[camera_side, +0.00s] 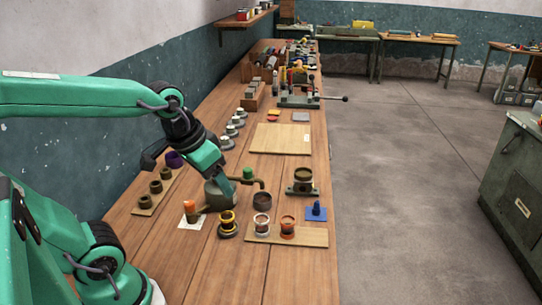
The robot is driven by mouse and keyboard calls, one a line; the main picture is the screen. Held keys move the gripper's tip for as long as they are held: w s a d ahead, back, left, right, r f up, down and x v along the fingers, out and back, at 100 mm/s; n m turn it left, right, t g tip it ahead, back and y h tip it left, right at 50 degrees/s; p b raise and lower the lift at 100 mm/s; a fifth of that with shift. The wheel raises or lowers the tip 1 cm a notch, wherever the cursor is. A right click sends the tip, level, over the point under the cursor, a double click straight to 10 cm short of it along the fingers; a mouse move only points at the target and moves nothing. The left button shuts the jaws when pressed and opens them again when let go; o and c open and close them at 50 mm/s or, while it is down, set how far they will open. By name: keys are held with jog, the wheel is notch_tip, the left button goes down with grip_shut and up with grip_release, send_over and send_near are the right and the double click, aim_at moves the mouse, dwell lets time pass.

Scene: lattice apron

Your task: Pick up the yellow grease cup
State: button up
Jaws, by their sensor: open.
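The yellow grease cup (228,217) stands upright near the front of the wooden bench, just left of a small wooden board. It has yellow bands and a dark lower part. My gripper (186,171) is open, with a green jaw on the right and a dark jaw spread to the left. It is above and to the left of the yellow cup, apart from it. Nothing shows held between the jaws.
A white-banded cup (262,222) and an orange-brown cup (288,224) stand right of the yellow cup. An orange cylinder (190,207) is at its left. A grey block (219,196) with a spout stands behind. A flat board (280,138) lies clear farther back.

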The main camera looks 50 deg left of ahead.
jog(key=w+a+f+n+g, duration=0.1)
jog(key=w+a+f+g, duration=0.1)
jog(key=w+a+f, duration=0.25)
jog(key=n+g, duration=0.1)
jog(key=g, duration=0.1)
send_over(227, 215)
jog(key=f, duration=0.7)
jog(key=shift+s+d, duration=0.1)
jog(key=shift+d, duration=0.15)
jog(key=shift+a+f+n, duration=0.25)
jog(key=shift+f+n, duration=0.05)
jog(key=shift+f, duration=1.5)
jog(key=shift+f, duration=0.1)
jog(key=shift+f, duration=2.5)
jog(key=c, duration=1.2)
